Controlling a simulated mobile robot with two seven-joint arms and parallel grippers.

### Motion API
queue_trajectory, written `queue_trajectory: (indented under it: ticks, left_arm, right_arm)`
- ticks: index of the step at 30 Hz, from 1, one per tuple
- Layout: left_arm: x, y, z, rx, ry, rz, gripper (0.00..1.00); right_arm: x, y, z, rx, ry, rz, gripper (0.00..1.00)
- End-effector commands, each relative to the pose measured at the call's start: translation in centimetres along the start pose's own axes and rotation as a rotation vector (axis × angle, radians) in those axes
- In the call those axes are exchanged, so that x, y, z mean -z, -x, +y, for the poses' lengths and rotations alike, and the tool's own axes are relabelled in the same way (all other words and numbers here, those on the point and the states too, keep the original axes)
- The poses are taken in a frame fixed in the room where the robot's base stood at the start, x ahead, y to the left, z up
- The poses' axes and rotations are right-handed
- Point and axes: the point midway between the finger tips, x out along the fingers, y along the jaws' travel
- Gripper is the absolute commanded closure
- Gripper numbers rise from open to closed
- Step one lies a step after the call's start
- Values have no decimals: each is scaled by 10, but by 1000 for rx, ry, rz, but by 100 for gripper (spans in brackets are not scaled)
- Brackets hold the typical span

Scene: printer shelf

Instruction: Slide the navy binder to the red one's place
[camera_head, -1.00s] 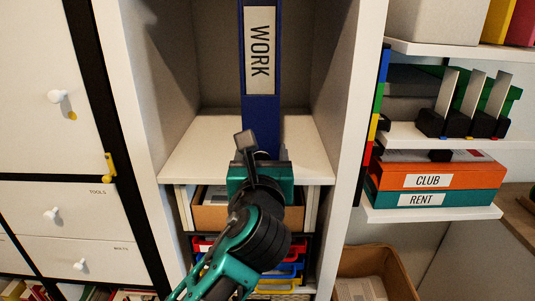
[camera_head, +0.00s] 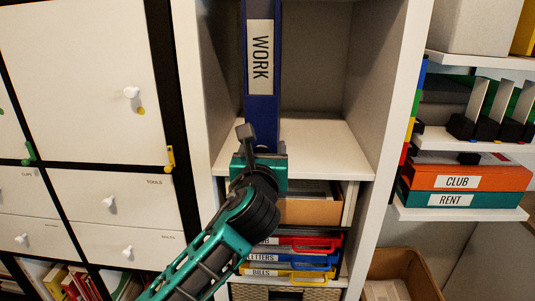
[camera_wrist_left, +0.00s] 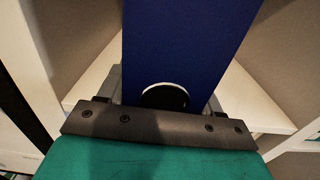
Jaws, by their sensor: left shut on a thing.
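The navy binder (camera_head: 262,110) stands upright in the white shelf compartment, close to its left wall, with a "WORK" label on its spine. Its spine and dark round finger hole also show close up in the wrist view (camera_wrist_left: 185,45). My left gripper (camera_head: 264,155) is at the foot of the binder's spine, at the compartment's front edge, shut on the binder. Its fingertips are partly hidden. No red binder shows in either view. My right gripper is not in view.
The compartment floor (camera_head: 325,145) is bare to the right of the binder, up to the right wall (camera_head: 385,110). Below are a cardboard box (camera_head: 312,210) and labelled trays (camera_head: 305,262). White cabinet doors (camera_head: 85,80) are at left, a side shelf with boxes (camera_head: 465,178) at right.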

Motion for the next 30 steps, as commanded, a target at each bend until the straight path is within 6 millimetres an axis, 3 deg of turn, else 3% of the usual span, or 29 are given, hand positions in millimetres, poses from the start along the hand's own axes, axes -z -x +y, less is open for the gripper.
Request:
queue_trajectory:
  ticks: [13,14,23,30]
  left_arm:
    - [-1,-4,4,-3,0,-2,100]
    - [-1,-4,4,-3,0,-2,35]
    - [-1,-3,3,-2,1,-1,6]
    - [0,-3,2,-1,1,-1,6]
  right_arm:
    - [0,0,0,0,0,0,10]
    - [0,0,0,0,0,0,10]
    - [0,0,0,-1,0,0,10]
    - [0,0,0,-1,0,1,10]
